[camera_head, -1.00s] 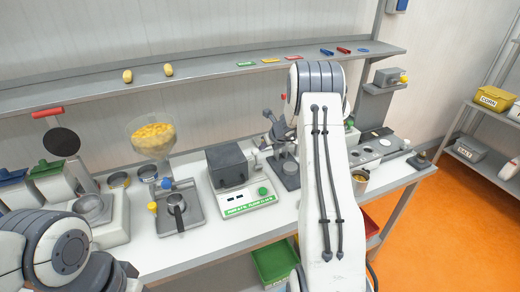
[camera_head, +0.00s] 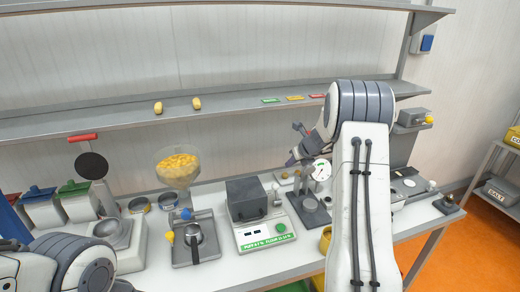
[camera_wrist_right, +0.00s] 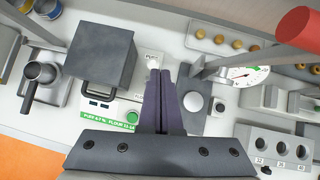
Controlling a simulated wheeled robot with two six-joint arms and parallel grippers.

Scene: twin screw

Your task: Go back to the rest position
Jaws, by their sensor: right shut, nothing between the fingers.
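My right arm rises from the bottom of the head view in front of the bench (camera_head: 300,262). Its gripper shows best in the right wrist view (camera_wrist_right: 160,75), where the two dark fingers are together with nothing between them. They hang above the bench near a dark grey block-shaped machine (camera_wrist_right: 98,58) with a green-labelled front, which also stands mid-bench in the head view (camera_head: 246,198). My left arm shows at the lower left of the head view; its gripper fingers are not visible.
A press-like stand (camera_head: 310,208) and a dial gauge (camera_head: 320,170) are close to the right arm. A hopper of yellow pieces (camera_head: 178,165), a portafilter-like cup (camera_head: 194,232) and lidded bins (camera_head: 78,200) stand to the left. A shelf (camera_head: 120,122) runs above the bench.

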